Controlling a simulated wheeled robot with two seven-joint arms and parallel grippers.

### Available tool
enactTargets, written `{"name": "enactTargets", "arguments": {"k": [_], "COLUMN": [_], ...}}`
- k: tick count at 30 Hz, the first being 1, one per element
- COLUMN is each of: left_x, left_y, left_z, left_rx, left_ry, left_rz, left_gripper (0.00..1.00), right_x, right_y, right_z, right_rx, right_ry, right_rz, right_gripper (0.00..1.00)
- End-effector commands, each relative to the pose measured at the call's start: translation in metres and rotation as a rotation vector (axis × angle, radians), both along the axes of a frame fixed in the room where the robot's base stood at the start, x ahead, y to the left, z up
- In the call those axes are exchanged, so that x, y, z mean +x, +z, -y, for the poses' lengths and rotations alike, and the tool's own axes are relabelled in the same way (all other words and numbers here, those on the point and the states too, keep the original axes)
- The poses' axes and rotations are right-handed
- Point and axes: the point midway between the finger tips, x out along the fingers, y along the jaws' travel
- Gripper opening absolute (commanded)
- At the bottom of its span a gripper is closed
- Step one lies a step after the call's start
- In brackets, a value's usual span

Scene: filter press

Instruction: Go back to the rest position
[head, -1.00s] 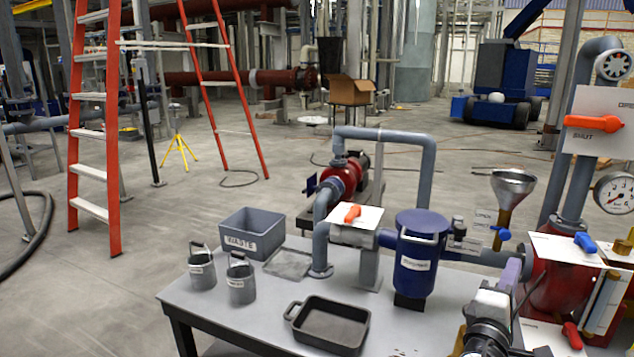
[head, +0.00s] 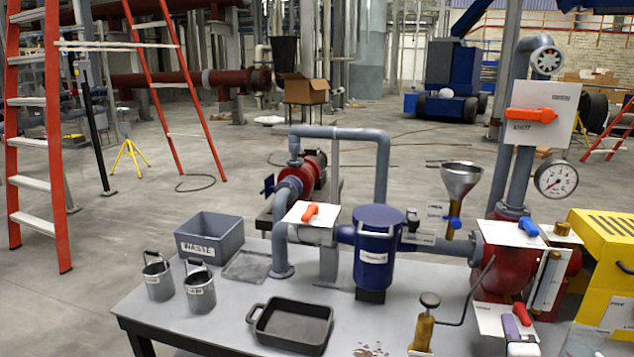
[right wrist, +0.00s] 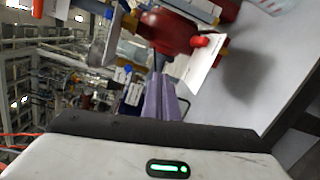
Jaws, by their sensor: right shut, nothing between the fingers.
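My right gripper (head: 511,326) shows at the bottom edge of the head view, in front of the table's right part. Its purple fingers are shut with nothing between them. In the right wrist view the closed fingers (right wrist: 160,98) point toward a red vessel (right wrist: 168,30) with a red-handled valve (right wrist: 200,41). In the head view the red vessel (head: 490,262) stands behind the gripper, and a red handle (head: 522,314) shows just beside the fingertips. I cannot tell whether they touch. My left gripper is not in view.
A yellow machine (head: 607,245) stands at right.

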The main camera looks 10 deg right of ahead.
Motion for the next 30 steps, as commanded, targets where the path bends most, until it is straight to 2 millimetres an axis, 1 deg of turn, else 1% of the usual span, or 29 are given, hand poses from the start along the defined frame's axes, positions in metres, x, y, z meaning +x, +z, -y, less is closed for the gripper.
{"name": "enactTargets", "arguments": {"k": [1, 2, 3, 5, 6, 8, 9, 11, 12, 16, 21, 30], "left_x": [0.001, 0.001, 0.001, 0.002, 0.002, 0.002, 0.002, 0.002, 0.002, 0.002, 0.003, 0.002], "left_y": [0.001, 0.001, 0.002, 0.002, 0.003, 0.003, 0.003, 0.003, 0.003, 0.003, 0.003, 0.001], "left_z": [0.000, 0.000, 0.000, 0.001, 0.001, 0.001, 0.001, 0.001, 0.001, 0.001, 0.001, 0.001], "left_rx": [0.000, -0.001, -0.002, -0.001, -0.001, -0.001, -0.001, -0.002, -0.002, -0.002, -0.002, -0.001], "left_ry": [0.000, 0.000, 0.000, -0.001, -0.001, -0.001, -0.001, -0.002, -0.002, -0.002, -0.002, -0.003], "left_rz": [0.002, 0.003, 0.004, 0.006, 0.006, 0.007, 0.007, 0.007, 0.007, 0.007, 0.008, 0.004], "left_gripper": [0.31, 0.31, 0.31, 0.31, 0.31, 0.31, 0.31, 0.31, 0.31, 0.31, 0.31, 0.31], "right_x": [-0.019, -0.029, -0.044, -0.070, -0.088, -0.114, -0.131, -0.155, -0.170, -0.215, -0.272, -0.267], "right_y": [-0.037, -0.056, -0.080, -0.114, -0.134, -0.159, -0.172, -0.189, -0.198, -0.219, -0.235, -0.235], "right_z": [-0.013, -0.021, -0.032, -0.051, -0.063, -0.082, -0.093, -0.109, -0.119, -0.148, -0.183, -0.260], "right_rx": [0.104, 0.172, 0.263, 0.402, 0.494, 0.625, 0.704, 0.813, 0.880, 1.080, 1.323, 1.581], "right_ry": [0.028, 0.041, 0.055, 0.068, 0.072, 0.070, 0.066, 0.054, 0.043, -0.001, -0.083, -0.186], "right_rz": [-0.055, -0.083, -0.120, -0.175, -0.209, -0.257, -0.284, -0.319, -0.342, -0.403, -0.466, -0.351], "right_gripper": [0.00, 0.00, 0.00, 0.00, 0.00, 0.00, 0.00, 0.00, 0.00, 0.00, 0.00, 0.00]}}
